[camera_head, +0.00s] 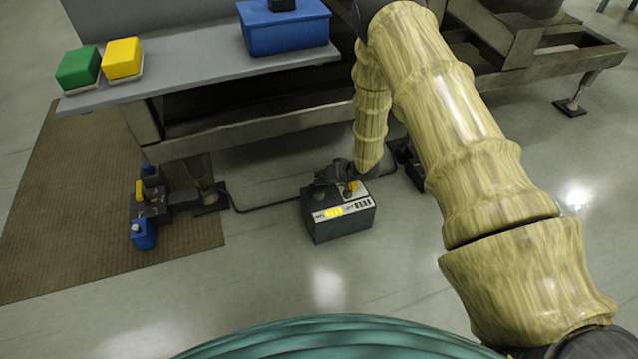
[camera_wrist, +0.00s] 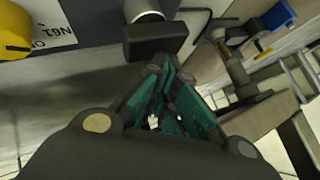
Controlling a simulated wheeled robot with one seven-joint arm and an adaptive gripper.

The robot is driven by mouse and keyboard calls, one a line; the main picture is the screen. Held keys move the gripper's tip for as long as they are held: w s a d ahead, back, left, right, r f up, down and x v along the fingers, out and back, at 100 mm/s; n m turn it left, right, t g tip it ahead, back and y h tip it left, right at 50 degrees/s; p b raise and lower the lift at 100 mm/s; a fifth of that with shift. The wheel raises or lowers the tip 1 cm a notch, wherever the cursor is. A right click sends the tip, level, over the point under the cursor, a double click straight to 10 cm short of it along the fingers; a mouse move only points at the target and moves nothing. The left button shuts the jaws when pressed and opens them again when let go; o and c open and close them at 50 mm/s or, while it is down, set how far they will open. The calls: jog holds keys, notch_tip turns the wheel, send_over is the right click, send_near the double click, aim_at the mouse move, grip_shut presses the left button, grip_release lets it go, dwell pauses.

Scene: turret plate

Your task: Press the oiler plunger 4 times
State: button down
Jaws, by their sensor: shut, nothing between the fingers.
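The oiler is a dark box (camera_head: 342,228) with a white and yellow label, standing on the floor beneath the machine. A yellow cap (camera_head: 352,188) sits on its top; it also shows in the wrist view (camera_wrist: 14,30). In the wrist view a black knob on a pale metal stem (camera_wrist: 155,42), apparently the plunger, stands just beyond my fingertips. My gripper (camera_head: 332,175) is over the top of the oiler, with its teal fingers (camera_wrist: 167,75) shut and empty. The tips look very near the knob; I cannot tell whether they touch. In the head view my gripper hides the plunger.
A foot pedal unit (camera_head: 150,210) with blue and yellow parts stands on a brown mat (camera_head: 75,200) at left. A hose (camera_head: 270,208) runs along the floor. The machine's shelf (camera_head: 200,72) holds green and yellow blocks and a blue bin (camera_head: 285,30). Floor before the oiler is clear.

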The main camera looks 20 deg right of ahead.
jog(key=shift+r+p, duration=1.3)
jog(key=shift+r, duration=0.2)
jog(key=shift+r, duration=0.1)
notch_tip(320, 180, up, 5)
jog(key=p, duration=0.4)
jog(key=shift+p, duration=0.3)
jog(key=shift+s, duration=0.1)
